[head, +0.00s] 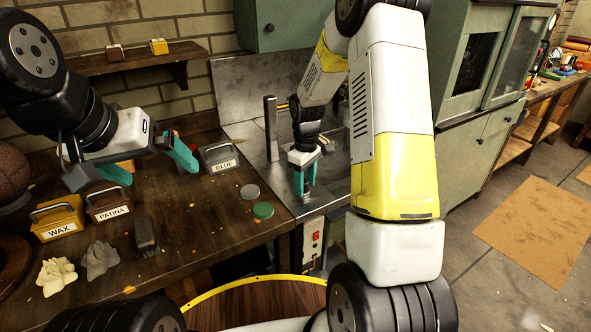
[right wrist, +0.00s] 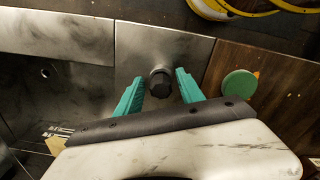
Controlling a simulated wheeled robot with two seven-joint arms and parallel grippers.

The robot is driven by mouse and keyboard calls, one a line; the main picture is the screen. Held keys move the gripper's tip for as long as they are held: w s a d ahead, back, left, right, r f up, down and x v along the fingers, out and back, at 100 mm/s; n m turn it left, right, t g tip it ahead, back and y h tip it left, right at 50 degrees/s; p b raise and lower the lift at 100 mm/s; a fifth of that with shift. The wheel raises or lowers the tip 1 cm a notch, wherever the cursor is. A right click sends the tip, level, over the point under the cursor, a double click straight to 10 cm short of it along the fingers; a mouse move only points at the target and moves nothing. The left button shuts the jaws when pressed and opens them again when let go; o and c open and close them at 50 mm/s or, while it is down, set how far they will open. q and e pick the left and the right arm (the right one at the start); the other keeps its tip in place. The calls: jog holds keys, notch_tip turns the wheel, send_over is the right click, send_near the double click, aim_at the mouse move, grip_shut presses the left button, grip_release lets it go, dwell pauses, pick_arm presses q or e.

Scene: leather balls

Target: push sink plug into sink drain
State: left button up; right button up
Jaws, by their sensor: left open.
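A dark knob-topped piece with a round grey base, which looks like the sink plug (right wrist: 160,84), is on the steel surface in the right wrist view. My right gripper (head: 304,190) points down over the steel counter beside the wooden bench. In the right wrist view its teal fingers (right wrist: 159,84) are spread to either side of the plug, with visible gaps. The gripper hides the plug in the head view. A small dark round hole, perhaps the sink drain (right wrist: 45,73), shows in the steel at the left. My left gripper (head: 160,175) is open and empty above the bench.
A steel post (head: 271,128) stands near the right gripper. A green lid (head: 263,210) and grey lid (head: 250,191) lie at the bench edge. WAX (head: 58,218), PATINA (head: 108,203) and GLUE (head: 219,158) boxes and a brush (head: 146,235) crowd the bench.

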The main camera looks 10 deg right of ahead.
aim_at(306, 181)
grip_shut()
jog(key=shift+r, duration=2.45)
jog(key=shift+d, duration=0.1)
